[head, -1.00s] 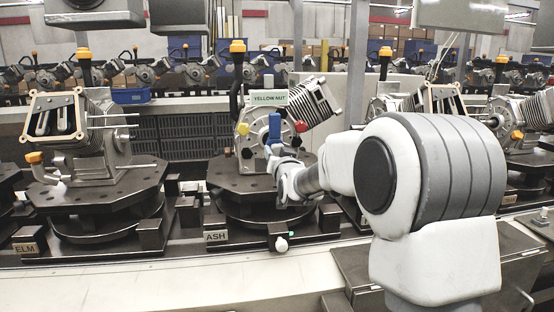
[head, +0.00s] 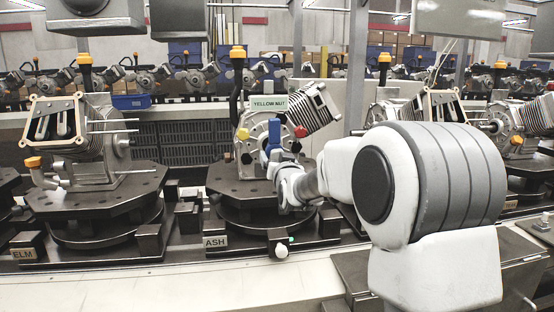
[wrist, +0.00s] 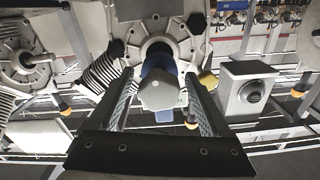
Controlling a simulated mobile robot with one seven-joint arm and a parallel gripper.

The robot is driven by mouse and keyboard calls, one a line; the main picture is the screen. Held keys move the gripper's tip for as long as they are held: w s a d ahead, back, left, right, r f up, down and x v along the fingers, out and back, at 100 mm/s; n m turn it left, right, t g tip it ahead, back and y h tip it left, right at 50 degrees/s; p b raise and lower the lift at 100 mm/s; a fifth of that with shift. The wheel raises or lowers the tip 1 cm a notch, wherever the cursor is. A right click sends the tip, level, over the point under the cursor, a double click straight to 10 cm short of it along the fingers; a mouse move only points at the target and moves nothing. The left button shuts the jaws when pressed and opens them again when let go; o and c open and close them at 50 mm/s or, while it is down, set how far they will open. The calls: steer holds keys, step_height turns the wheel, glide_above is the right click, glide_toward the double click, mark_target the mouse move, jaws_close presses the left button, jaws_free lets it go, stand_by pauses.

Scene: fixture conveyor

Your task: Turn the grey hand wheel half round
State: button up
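In the wrist view a grey, many-sided knob (wrist: 160,92) with a blue part (wrist: 157,65) behind it sits between the two fingers of my gripper (wrist: 159,80). It may be the grey hand wheel, but I cannot be sure. The fingers stand apart with a visible gap on each side of the knob. In the head view my gripper (head: 286,172) is in front of the engine's round grey cover (head: 256,141), close to an upright blue part (head: 274,136). My wrist hides part of the cover and the knob there.
The engine stands on a dark turntable (head: 232,186) by the ASH label (head: 215,242), with a YELLOW NUT sign (head: 269,104) above. Red (head: 300,131) and yellow (head: 243,133) knobs flank the cover. Another engine (head: 95,145) is at left. A grey box (wrist: 248,93) is right in the wrist view.

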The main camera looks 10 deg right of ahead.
steer(key=s+p, duration=0.2)
steer(key=s, duration=1.5)
steer(key=shift+s, duration=0.25)
steer(key=s+f+n+g, duration=0.1)
steer(key=s+f+g, duration=0.25)
steer(key=s, duration=0.55)
steer(key=s+f+g, duration=0.3)
steer(key=s+g, duration=0.1)
steer(key=s, duration=0.5)
steer(key=s+f+n+g, duration=0.1)
steer(key=s+f+g, duration=0.25)
steer(key=s, duration=0.55)
step_height(320, 180, up, 23)
steer(key=s+g+p, duration=0.1)
steer(key=p, duration=2.1)
steer(key=shift+f, duration=0.2)
